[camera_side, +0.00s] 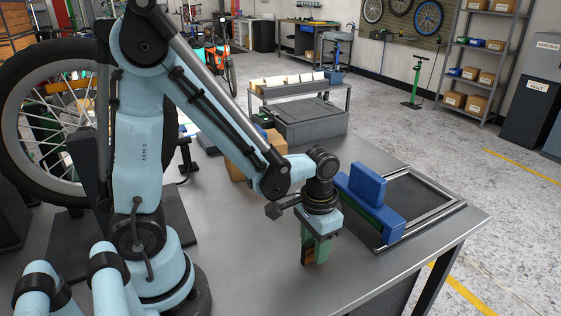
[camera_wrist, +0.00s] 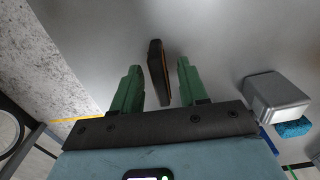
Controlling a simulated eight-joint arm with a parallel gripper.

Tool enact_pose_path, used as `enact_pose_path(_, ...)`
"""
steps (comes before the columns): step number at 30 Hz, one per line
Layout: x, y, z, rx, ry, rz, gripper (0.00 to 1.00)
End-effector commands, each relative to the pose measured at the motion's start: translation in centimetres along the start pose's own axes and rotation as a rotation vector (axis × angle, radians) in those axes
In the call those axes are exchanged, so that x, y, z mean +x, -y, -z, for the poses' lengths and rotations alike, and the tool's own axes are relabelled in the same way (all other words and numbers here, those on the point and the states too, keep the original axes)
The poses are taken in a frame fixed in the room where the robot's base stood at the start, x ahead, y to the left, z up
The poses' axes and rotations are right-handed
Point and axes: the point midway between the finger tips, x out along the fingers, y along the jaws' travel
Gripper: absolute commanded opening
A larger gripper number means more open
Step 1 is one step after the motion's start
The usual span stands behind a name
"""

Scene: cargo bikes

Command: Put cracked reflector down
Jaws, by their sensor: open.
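The reflector (camera_wrist: 156,60), a thin dark piece with an orange edge, stands between the two green fingers of my gripper (camera_wrist: 160,68) in the wrist view. A gap shows on each side of it, so the fingers are open and not closed on it. In the side view my gripper (camera_side: 314,262) points down low over the grey table, and a brown-orange part of the reflector (camera_side: 308,256) shows at the fingers. Whether its lower edge touches the table is hard to tell. No crack can be made out.
Right of my gripper, a blue block (camera_side: 368,184) stands by a metal-railed frame (camera_side: 437,215) with a dark inside. A cardboard box (camera_side: 240,157) and grey crate (camera_side: 310,122) are behind. The wrist view shows a silver box (camera_wrist: 277,97) and a blue sponge-like piece (camera_wrist: 293,128).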

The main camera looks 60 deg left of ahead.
Motion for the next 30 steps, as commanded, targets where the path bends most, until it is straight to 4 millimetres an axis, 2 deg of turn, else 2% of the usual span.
enact_pose_path(5,-1.3,0.0,0.0,0.0,0.0,0.0,0.43)
enact_pose_path(24,-9.9,0.0,0.0,0.0,0.0,0.0,0.43)
enact_pose_path(30,-11.6,0.0,0.0,0.0,0.0,0.0,0.43)
